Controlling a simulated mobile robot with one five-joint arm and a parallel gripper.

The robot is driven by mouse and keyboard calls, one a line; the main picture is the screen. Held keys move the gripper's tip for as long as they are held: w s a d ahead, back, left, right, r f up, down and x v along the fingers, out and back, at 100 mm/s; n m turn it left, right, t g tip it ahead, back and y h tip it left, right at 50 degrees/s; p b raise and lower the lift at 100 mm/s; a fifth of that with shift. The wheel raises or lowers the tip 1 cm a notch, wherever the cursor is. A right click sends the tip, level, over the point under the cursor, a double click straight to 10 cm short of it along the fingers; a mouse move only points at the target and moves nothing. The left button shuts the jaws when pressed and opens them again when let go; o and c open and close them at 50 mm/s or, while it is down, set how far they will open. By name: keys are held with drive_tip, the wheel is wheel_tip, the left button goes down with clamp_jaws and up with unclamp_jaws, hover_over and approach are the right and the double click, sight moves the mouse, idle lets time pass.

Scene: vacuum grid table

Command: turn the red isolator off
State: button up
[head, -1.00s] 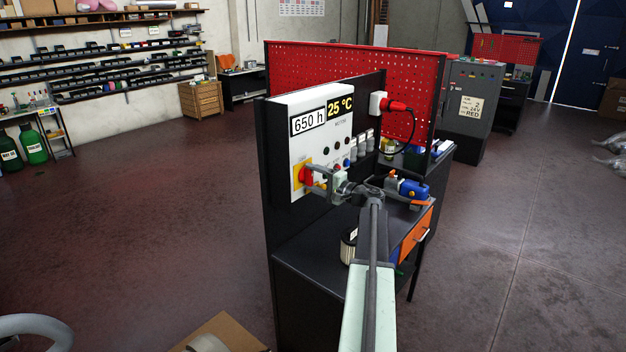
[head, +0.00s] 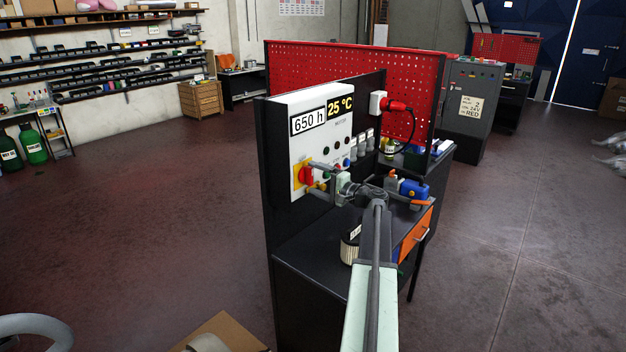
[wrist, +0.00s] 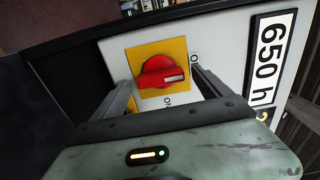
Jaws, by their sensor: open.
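The red isolator knob (wrist: 158,72) sits on a yellow plate (wrist: 180,46) in the wrist view. Its grip bar lies nearly level there, the white mark at its right end. Letters reading ON show below it; a partly hidden label starting with O is at the plate's right edge. In the head view the knob (head: 305,175) is low on the left of the white control box (head: 322,150). My gripper (wrist: 160,79) is open, one finger on each side of the knob, apart from it in the wrist view. It also shows in the head view (head: 316,176), just right of the knob.
Small buttons and lamps sit on the box close to my gripper. Below are a dark bench (head: 310,262), a filter-like cylinder (head: 350,245) and a blue device (head: 413,190). A red plug (head: 397,106) with a cable is at right. Floor left of the bench is clear.

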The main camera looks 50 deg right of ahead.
drive_tip(key=s, duration=0.6)
drive_tip(key=shift+s+d, duration=0.25)
drive_tip(key=w+a+f+n+g+y, duration=0.25)
drive_tip(key=a+f, duration=0.25)
drive_tip(key=a, duration=0.6)
drive_tip(key=w+a+f+n+g+y, duration=0.1)
drive_tip(key=w+a+f+n+g, duration=0.25)
drive_tip(key=a, duration=0.75)
drive_tip(key=w+a+f+n+g+y, duration=0.25)
drive_tip(key=w+a+f, duration=0.2)
drive_tip(key=a, duration=0.75)
drive_tip(key=s+a+f+n+g+h, duration=0.2)
drive_tip(key=s+a+f+g, duration=0.1)
drive_tip(key=a, duration=0.5)
drive_tip(key=s+a+f+n+g+h, duration=0.3)
drive_tip(key=s+a, duration=0.3)
drive_tip(key=a, duration=0.2)
drive_tip(key=s+a+f+n+g+h, duration=0.2)
drive_tip(key=s+a+f+n+g, duration=0.1)
drive_tip(key=a, duration=0.5)
drive_tip(key=shift+s+a+f+h, duration=0.15)
drive_tip(key=shift+s+f+h, duration=0.15)
drive_tip(key=shift+s+f, duration=0.5)
